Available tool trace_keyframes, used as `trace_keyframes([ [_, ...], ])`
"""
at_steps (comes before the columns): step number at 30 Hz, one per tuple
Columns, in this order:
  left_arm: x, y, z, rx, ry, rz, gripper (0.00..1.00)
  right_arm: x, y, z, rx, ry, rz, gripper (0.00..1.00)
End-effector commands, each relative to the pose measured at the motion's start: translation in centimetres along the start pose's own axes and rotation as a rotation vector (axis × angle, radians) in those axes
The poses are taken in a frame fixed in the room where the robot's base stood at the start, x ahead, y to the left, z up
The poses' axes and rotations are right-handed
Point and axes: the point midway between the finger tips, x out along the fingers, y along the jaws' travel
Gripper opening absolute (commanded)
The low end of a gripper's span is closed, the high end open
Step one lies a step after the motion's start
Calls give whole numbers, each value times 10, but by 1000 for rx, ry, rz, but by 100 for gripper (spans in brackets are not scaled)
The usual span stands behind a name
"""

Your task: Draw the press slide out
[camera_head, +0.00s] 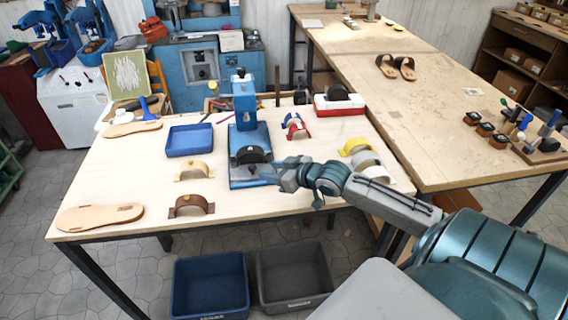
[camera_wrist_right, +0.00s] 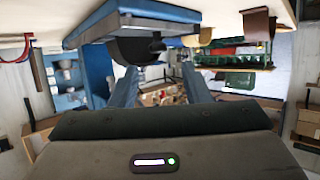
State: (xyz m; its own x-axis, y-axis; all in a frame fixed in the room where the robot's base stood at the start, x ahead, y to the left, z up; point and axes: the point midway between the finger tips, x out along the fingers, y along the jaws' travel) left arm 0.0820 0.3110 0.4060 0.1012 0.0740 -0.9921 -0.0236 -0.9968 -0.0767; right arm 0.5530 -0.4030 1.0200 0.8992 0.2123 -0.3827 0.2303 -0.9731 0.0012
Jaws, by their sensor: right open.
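The blue press (camera_head: 244,112) stands on the wooden table, with its blue base plate (camera_head: 240,183) reaching toward the front edge. A black rounded piece (camera_head: 250,155), apparently on the press slide, sits low at the front of the press. My right gripper (camera_head: 272,172) is close in front of it, to the right. In the right wrist view my gripper (camera_wrist_right: 160,80) is open, with nothing between its fingers. The black piece (camera_wrist_right: 130,50) and a small dark knob (camera_wrist_right: 157,46) lie just beyond the fingertips, apparently apart from them. My left gripper is out of view.
A blue tray (camera_head: 190,141) and tan and brown straps (camera_head: 191,207) lie left of the press. Red, yellow and white straps (camera_head: 368,162) lie to the right, near my right arm. A red and white box (camera_head: 338,104) stands behind. Two bins (camera_head: 293,275) are on the floor in front.

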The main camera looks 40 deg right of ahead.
Motion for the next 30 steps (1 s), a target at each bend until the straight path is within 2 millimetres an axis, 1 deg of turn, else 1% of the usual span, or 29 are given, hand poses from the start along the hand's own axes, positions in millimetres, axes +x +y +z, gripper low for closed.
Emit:
trace_keyframes([
  [1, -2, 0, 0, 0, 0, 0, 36, -8, 0, 0, -7, -5, -1, 43],
  [4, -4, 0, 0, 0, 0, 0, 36, -20, -2, -1, -7, -5, -6, 43],
  [6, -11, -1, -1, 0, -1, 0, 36, -28, 0, -2, -5, -5, 0, 43],
  [12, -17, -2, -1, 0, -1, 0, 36, -41, -1, -2, -1, -1, -2, 43],
  [17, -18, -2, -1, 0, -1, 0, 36, -44, -2, -1, 0, -1, -5, 43],
  [30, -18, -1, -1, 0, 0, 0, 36, -43, -2, -1, 0, 0, -4, 43],
])
